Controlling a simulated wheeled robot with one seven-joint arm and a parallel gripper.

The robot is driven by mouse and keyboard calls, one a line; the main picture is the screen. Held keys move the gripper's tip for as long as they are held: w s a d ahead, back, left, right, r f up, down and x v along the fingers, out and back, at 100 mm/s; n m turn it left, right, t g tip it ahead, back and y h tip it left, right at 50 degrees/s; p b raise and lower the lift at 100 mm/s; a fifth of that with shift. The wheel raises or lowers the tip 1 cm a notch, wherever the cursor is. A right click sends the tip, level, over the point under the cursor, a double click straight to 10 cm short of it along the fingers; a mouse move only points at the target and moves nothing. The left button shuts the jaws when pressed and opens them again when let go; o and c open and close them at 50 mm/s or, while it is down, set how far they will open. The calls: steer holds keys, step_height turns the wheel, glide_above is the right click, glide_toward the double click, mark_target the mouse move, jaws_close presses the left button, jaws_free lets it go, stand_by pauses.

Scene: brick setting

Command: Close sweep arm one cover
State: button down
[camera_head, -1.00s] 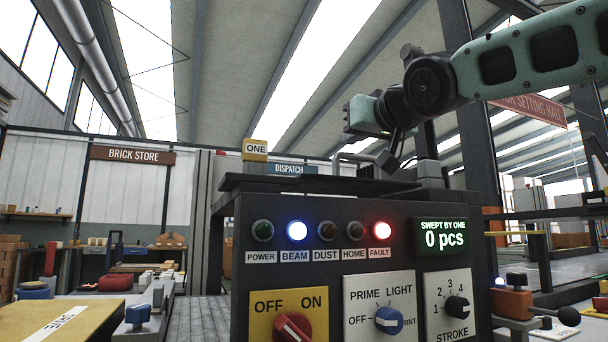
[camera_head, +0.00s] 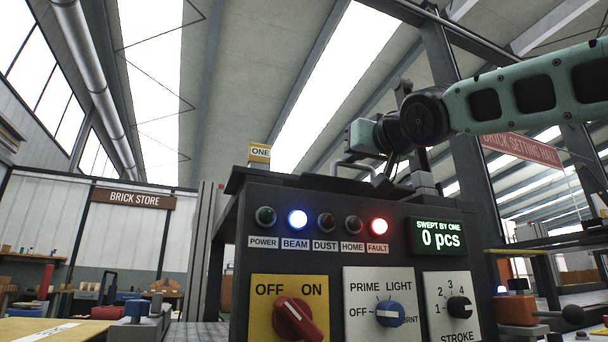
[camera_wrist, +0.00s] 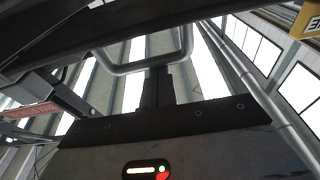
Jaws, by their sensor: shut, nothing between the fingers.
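The sweep arm one cover (camera_head: 295,182) is a dark flat slab on top of the black machine box (camera_head: 236,262), behind the yellow ONE sign (camera_head: 260,152). A grey U-shaped handle (camera_head: 352,168) stands on it. From this low view I cannot tell whether the cover lies fully flat. My gripper (camera_head: 384,178) points down behind the handle's right side, fingers mostly hidden. In the wrist view the shut, empty fingers (camera_wrist: 158,69) are close to the handle (camera_wrist: 126,69). Contact is unclear. The cover's dark underside or edge (camera_wrist: 60,30) crosses the upper left there.
The front panel carries lamps, with BEAM (camera_head: 298,219) blue and FAULT (camera_head: 379,226) red, and a display (camera_head: 438,237) reading 0 pcs. Below are a red OFF/ON switch (camera_head: 296,318) and two dials. An orange box with a lever (camera_head: 517,309) stands right.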

stand_by(0.3)
step_height(320, 180, up, 5)
steer(key=w+p, duration=0.1)
steer(key=p, duration=0.4)
steer(key=v, duration=1)
steer(key=shift+f, duration=0.35)
steer(key=shift+s, duration=0.15)
